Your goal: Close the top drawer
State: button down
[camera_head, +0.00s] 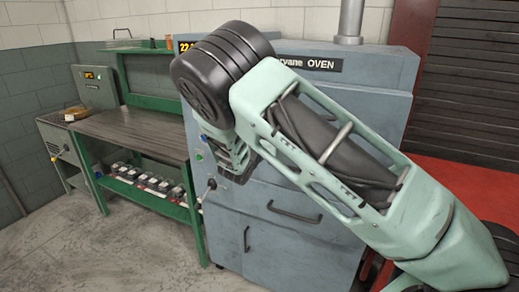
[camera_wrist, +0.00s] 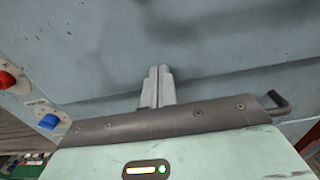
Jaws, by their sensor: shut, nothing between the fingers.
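The blue-grey oven cabinet (camera_head: 285,255) fills the middle of the head view, with drawer and door fronts low on its face. A dark bar handle (camera_head: 293,214) shows on a drawer front below my arm. It is unclear whether this is the top drawer or how far any drawer stands out. My arm hides much of the upper face. In the wrist view my gripper (camera_wrist: 157,72) is shut and empty, its fingers together against a blue-grey surface (camera_wrist: 215,35); contact cannot be told. A dark bent handle end (camera_wrist: 284,103) shows to its right.
A red knob (camera_wrist: 6,79) and a blue knob (camera_wrist: 48,122) sit at the left in the wrist view. A green workbench (camera_head: 135,135) with small items on its lower shelf stands left of the cabinet. The floor (camera_head: 110,250) before the bench is clear.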

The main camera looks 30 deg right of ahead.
jog(key=x, duration=0.3)
jog(key=shift+w+d+r+b, duration=0.15)
jog(key=shift+d+b, duration=0.15)
jog(key=shift+r, duration=0.1)
